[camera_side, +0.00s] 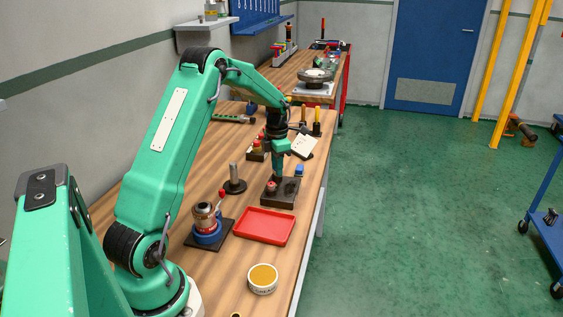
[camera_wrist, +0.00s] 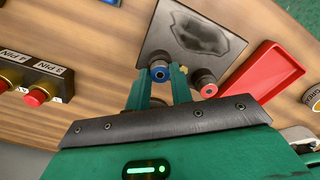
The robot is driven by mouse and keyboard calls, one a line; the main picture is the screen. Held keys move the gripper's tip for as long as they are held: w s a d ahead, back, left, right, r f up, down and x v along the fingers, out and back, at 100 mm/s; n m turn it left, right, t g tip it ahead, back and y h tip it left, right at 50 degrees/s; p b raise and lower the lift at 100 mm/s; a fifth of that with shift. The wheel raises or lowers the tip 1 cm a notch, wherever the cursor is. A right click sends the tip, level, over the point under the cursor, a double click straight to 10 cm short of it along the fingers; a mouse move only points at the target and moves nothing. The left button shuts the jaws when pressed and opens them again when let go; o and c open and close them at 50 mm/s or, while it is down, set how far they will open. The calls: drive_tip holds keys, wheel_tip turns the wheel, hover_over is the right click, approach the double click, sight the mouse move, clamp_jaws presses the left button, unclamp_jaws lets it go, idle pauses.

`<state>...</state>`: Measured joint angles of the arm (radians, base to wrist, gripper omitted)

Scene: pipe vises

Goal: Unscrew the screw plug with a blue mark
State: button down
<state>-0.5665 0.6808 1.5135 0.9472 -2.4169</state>
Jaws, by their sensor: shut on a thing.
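A dark metal block (camera_side: 284,195) lies on the wooden bench, and its stained top shows in the wrist view (camera_wrist: 190,35). Two round plugs sit along one edge of it. The blue-marked plug (camera_wrist: 160,73) is between my fingertips; its lower body is partly hidden by them. The red-marked plug (camera_wrist: 208,88) sits just right of my right finger and also shows in the side view (camera_side: 271,186). My gripper (camera_wrist: 159,78) is shut on the blue-marked plug. In the side view, my gripper (camera_side: 277,176) points straight down at the block and hides the blue-marked plug.
A red tray (camera_side: 264,226) lies in front of the block. A black-based metal post (camera_side: 234,171), a blue-based device (camera_side: 207,232) and a round tin (camera_side: 262,279) stand nearby. Red push buttons (camera_wrist: 35,97) with pin labels and a small blue object (camera_side: 299,170) are also close.

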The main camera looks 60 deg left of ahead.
drive_tip(key=n, duration=0.3)
idle(0.4)
drive_tip(key=c, duration=1.3)
unclamp_jaws()
drive_tip(key=m, duration=1)
drive_tip(key=shift+m, duration=2)
